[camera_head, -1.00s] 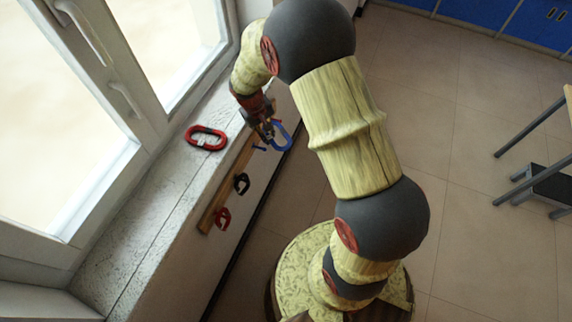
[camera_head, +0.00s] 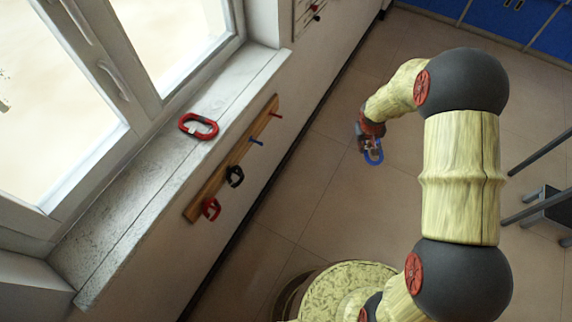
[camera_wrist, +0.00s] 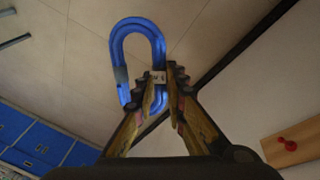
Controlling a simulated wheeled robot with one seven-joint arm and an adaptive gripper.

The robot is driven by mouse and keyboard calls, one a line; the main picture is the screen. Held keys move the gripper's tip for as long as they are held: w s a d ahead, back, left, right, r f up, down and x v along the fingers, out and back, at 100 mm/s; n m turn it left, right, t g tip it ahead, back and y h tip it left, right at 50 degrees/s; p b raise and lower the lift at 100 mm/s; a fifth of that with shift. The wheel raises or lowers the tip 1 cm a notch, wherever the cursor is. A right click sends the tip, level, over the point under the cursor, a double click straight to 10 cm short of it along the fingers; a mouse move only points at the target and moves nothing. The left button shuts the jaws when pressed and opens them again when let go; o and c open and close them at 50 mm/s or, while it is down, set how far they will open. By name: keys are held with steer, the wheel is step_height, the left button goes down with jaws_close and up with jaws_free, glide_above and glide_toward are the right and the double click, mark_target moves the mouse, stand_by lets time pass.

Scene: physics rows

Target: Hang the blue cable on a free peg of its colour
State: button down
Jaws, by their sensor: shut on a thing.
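The blue cable (camera_head: 374,152), a coiled loop, is held by my gripper (camera_head: 366,142) out in the open, to the right of the peg board. In the wrist view the blue cable (camera_wrist: 122,47) stands beyond my gripper (camera_wrist: 162,92), whose fingers are shut on it near a pale tag. The wooden peg board (camera_head: 222,172) is on the wall below the sill. Its blue peg (camera_head: 256,142) is bare, and a red peg (camera_head: 276,115) at the far end is bare.
Another red cable (camera_head: 198,126) lies on the window sill (camera_head: 150,165). A second board (camera_head: 310,14) is on the wall at the top. The floor (camera_head: 330,190) between the board and my gripper is clear. Blue cabinets (camera_head: 497,25) stand at the upper right.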

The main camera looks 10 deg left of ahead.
steer(key=shift+w+a+f+n+t+y+b, duration=1.5)
steer(key=shift+w+a+f+n+t+y, duration=1.05)
steer(key=shift+a+f, duration=3.5)
steer(key=s+a+f+n+t+y+b, duration=0.25)
steer(key=a+y, duration=0.55)
steer(key=a, duration=0.7)
steer(key=s+a+r+n+y+b, duration=0.1)
steer(key=s+a+r+y+b, duration=0.1)
steer(key=s+a+y, duration=0.4)
steer(key=shift+w+a+f+h+b, duration=0.25)
steer(key=shift+w+a+h+b, duration=0.2)
steer(key=shift+a, duration=0.95)
steer(key=shift+w+a+f+h+b, duration=0.25)
steer(key=shift+w+a+h+b, duration=0.2)
steer(key=shift+a, duration=0.95)
steer(key=shift+w+a+f+h+b, duration=0.3)
steer(key=shift+w+a, duration=0.2)
steer(key=shift+a, duration=0.9)
